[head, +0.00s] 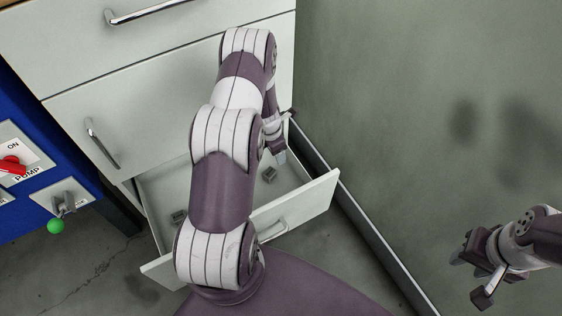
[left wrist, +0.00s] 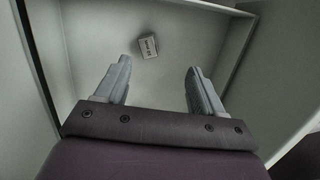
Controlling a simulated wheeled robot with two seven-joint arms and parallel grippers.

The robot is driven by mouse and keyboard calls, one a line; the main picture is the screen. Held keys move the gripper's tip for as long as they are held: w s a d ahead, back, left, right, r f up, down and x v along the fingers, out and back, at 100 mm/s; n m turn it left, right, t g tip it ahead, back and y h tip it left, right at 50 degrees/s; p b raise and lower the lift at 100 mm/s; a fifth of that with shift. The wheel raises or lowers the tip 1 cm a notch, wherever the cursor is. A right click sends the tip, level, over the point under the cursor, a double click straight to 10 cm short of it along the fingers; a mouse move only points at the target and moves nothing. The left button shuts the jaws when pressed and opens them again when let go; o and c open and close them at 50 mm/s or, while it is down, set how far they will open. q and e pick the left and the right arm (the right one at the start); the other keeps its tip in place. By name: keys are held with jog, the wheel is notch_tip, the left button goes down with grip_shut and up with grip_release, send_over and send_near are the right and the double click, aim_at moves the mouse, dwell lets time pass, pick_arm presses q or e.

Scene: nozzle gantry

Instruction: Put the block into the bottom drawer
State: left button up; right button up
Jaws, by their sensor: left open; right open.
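The bottom drawer (head: 310,200) is pulled open, and its inside shows on both sides of my left arm. A small grey block (head: 270,174) lies on the drawer floor. In the left wrist view, a block (left wrist: 148,46) with dark print lies on the floor of the drawer, beyond the fingertips. My left gripper (head: 279,150) is partly hidden behind my arm in the head view. In the left wrist view (left wrist: 160,75) its fingers are apart with nothing between them. My right gripper (head: 470,278) is open and empty at the lower right, away from the drawer.
Closed drawers (head: 150,110) are above.

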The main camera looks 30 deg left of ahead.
pick_arm(q)
jog(key=s+d+r+m, duration=0.3)
jog(key=d+r+m, duration=0.4)
jog(key=r+m, duration=0.3)
jog(key=s+d+r+m, duration=0.3)
jog(key=d+r+m, duration=0.4)
jog(key=r+m, duration=0.25)
jog(key=s+d+r+m, duration=0.3)
jog(key=s+r+m, duration=0.2)
jog(key=s+m, duration=0.4)
jog(key=shift+s+r+m, duration=0.15)
jog(key=shift+s+m, duration=0.25)
jog(key=shift+m, duration=0.65)
jog(key=shift+d, duration=0.1)
